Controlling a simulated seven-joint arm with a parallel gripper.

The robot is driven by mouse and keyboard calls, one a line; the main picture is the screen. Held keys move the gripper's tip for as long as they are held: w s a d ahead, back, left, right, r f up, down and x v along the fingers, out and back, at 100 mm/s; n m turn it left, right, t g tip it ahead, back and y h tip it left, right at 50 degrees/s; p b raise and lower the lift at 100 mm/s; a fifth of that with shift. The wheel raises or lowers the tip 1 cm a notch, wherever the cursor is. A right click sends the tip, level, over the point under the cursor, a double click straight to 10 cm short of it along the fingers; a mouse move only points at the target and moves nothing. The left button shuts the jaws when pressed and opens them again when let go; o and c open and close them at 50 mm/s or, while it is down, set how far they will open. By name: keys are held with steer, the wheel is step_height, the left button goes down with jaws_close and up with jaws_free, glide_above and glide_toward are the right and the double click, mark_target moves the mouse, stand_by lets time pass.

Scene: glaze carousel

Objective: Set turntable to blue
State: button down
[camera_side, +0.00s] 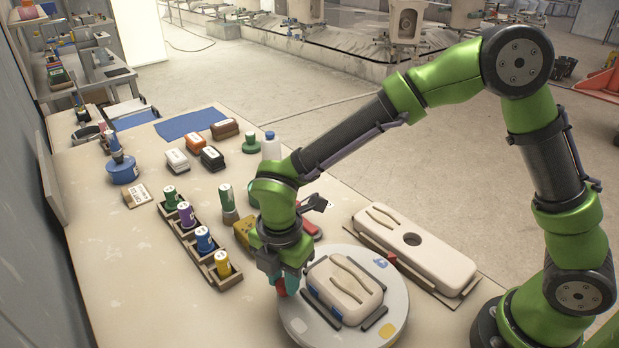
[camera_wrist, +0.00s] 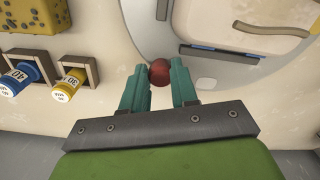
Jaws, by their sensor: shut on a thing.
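The turntable (camera_side: 399,296) is a round pale grey disc at the front of the bench, with a cream lidded case (camera_side: 345,287) on it. A blue mark (camera_side: 380,263) lies on its far right rim, close to a small red pointer (camera_side: 392,258) beside the disc. A yellow mark (camera_side: 385,329) lies on its near right side, and a pale mark (camera_side: 299,325) on its near left. My gripper (camera_side: 282,285) is at the turntable's left edge, shut on a red knob (camera_wrist: 159,73). The wrist view shows the round knob between the teal fingertips.
A long cream case (camera_side: 425,250) lies on a tray just right of the turntable. Left of my gripper, a wooden rack (camera_side: 198,254) holds several glaze bottles. A yellow sponge (camera_side: 243,231) lies behind my gripper. The bench's left front is clear.

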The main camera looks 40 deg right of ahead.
steer(key=c, duration=0.9)
jaws_free()
steer(key=shift+o, duration=0.2)
step_height(320, 180, up, 17)
steer(key=s+d+m+t+y, duration=0.1)
steer(key=s+d+m+t, duration=0.2)
steer(key=d+m, duration=0.8)
steer(key=s+d+r+m+t+y, duration=0.1)
steer(key=s+d+m+t, duration=0.3)
steer(key=s+d+m, duration=0.3)
steer(key=d+m, duration=0.3)
steer(key=m, duration=0.4)
steer(key=shift+s+d+m, duration=0.3)
steer(key=shift+s+d, duration=0.1)
